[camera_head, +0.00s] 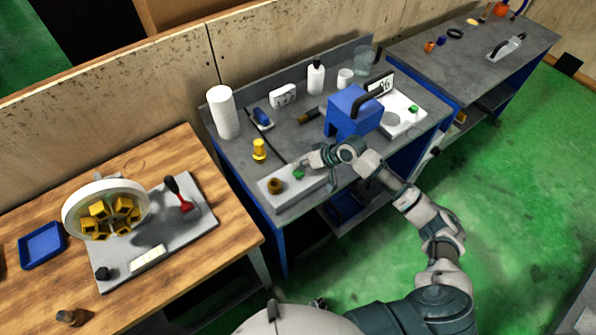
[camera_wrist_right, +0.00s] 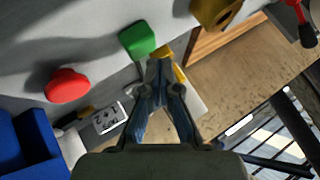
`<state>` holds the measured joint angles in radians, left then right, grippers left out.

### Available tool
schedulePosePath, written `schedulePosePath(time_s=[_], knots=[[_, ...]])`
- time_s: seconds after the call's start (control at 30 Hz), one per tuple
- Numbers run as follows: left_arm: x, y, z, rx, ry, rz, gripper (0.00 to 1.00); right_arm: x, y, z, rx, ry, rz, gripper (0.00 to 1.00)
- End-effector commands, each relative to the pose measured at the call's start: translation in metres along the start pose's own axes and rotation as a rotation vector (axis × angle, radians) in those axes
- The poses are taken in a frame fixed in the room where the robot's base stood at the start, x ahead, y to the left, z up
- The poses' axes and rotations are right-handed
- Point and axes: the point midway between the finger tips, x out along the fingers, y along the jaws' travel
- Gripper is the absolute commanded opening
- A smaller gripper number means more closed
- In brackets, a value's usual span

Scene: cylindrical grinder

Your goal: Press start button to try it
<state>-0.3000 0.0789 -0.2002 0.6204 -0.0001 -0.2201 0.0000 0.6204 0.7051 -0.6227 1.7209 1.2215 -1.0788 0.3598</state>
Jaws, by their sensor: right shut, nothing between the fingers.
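A green button (camera_head: 299,174) sits on a light grey control box (camera_head: 268,203) at the front of the grey bench. The green button (camera_wrist_right: 137,39) also shows in the right wrist view, with a red button (camera_wrist_right: 67,86) to its left. I cannot make out the red button in the head view. My right gripper (camera_head: 306,164) is shut and empty, close beside the green button. In the wrist view its fingertips (camera_wrist_right: 160,67) lie just below and right of the green button; I cannot tell if they touch. My left gripper is not in view.
A yellow-brown knob (camera_head: 275,186) is on the box left of the green button. A blue machine (camera_head: 353,112) with a black handle stands behind my right arm. A yellow lamp-like piece (camera_head: 259,149) and white cylinder (camera_head: 223,112) stand on the left of the bench.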

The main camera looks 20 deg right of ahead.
Motion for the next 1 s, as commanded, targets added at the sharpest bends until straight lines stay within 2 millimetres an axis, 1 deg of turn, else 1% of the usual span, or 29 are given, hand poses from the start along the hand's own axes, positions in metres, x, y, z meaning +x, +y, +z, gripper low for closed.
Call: schedulePosePath(time_s=[0.37, 0.6, 1.0], knots=[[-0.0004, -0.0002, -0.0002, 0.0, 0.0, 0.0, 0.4, 0.0001, 0.0, 0.0002, 0.0, 0.0, 0.0, 0.0], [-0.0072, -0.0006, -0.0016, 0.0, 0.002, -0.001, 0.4, 0.0042, 0.0003, 0.0031, 0.001, 0.0, 0.0, 0.0], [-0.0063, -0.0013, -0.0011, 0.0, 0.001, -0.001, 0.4, 0.0058, 0.0017, 0.0044, 0.0, 0.0, 0.0, 0.0]])
